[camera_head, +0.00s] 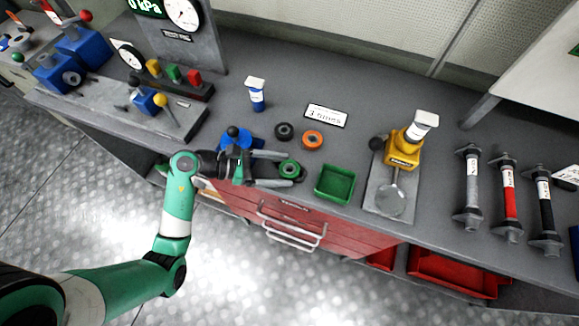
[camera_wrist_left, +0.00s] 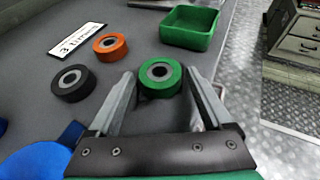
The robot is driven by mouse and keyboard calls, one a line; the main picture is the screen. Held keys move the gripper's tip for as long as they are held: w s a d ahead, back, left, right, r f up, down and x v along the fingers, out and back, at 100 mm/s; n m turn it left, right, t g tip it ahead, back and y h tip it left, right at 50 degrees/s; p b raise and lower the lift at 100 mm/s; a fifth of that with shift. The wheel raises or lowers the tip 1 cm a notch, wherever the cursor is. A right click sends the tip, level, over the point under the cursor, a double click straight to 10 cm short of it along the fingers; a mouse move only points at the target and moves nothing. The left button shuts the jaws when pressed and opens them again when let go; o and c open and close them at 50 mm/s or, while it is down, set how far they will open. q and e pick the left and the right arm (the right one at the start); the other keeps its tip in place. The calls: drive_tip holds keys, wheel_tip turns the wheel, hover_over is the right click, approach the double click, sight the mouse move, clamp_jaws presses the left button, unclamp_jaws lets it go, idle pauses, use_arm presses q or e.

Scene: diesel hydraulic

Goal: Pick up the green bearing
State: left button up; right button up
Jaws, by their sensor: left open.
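The green bearing (camera_head: 289,168) is a short ring with a dark centre, lying on the grey bench near its front edge. My left gripper (camera_head: 294,172) is open, with its fingers reaching along the bench on either side of the green bearing. In the left wrist view, the green bearing (camera_wrist_left: 160,77) sits between and slightly beyond the tips of the open gripper (camera_wrist_left: 160,82). I cannot tell if either finger touches it. My right gripper is not in view.
A black bearing (camera_head: 284,131) and an orange bearing (camera_head: 312,140) lie behind the green one. A green tray (camera_head: 334,184) stands to its right, and a yellow device (camera_head: 404,150) beyond that. A blue object (camera_head: 236,137) is close behind my left gripper. The bench front edge is near.

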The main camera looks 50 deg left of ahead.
sight(282, 169)
use_arm(q)
drive_tip(key=shift+w+d+f, duration=0.2)
drive_tip(key=shift+w+d, duration=0.05)
drive_tip(key=shift+w, duration=0.05)
drive_tip(key=c, duration=1.2)
drive_tip(key=shift+r, duration=0.5)
wheel_tip(282, 169, up, 3)
drive_tip(key=shift+f, duration=0.15)
drive_tip(key=s+d+r+p, duration=0.1)
drive_tip(key=s+r+p, duration=0.1)
drive_tip(key=s+r, duration=0.2)
drive_tip(key=s+d+r+p, duration=0.1)
drive_tip(key=s+r, duration=0.4)
drive_tip(key=s, duration=0.5)
drive_tip(key=shift+r+p, duration=0.2)
drive_tip(key=shift+p, duration=0.55)
drive_tip(key=shift+d, duration=0.1)
